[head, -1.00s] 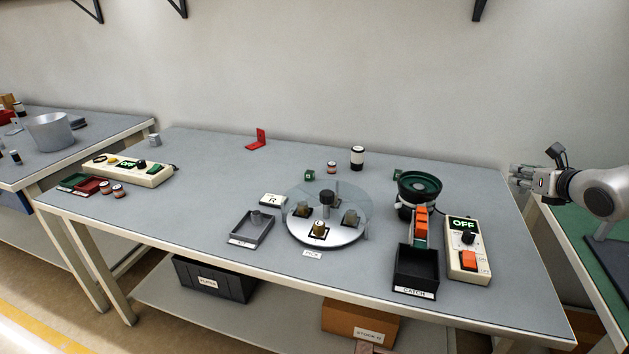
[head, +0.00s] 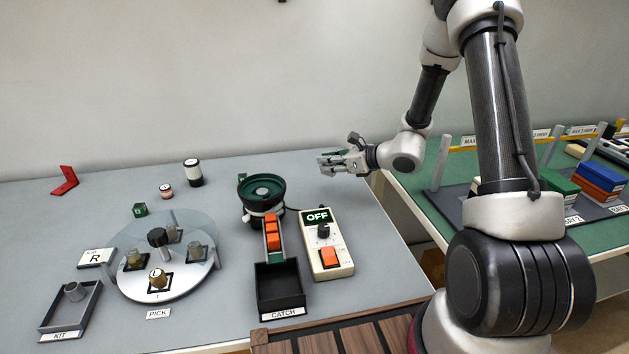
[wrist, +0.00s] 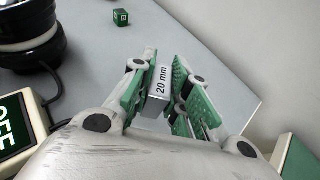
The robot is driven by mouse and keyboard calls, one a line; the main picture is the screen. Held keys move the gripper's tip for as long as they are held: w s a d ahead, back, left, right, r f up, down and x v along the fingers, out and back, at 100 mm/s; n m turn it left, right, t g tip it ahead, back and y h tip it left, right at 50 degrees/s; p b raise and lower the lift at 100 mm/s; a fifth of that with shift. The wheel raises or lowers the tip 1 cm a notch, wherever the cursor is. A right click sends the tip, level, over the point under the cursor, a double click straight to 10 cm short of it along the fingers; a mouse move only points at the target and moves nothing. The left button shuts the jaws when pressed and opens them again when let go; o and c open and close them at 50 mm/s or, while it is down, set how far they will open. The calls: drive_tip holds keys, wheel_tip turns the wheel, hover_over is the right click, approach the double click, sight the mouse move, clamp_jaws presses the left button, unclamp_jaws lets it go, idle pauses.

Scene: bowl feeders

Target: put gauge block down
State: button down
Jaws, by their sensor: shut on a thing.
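The gauge block (wrist: 160,82) is a small grey block marked "20 mm". It sits between the green-padded fingers of my gripper (wrist: 158,90) in the wrist view. My gripper is shut on it. In the head view my gripper (head: 328,163) is over the back right part of the grey table (head: 365,232), to the right of the green bowl feeder. I cannot tell how high the block is above the table.
A turntable (head: 150,285) is further left. A green cube (wrist: 121,17) lies beyond the feeder. The tabletop around the gripper is clear.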

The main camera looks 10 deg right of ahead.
drive_tip(key=shift+f, duration=3.1)
drive_tip(key=shift+f, duration=0.15)
drive_tip(key=c, duration=1.4)
unclamp_jaws()
drive_tip(key=shift+o, duration=0.2)
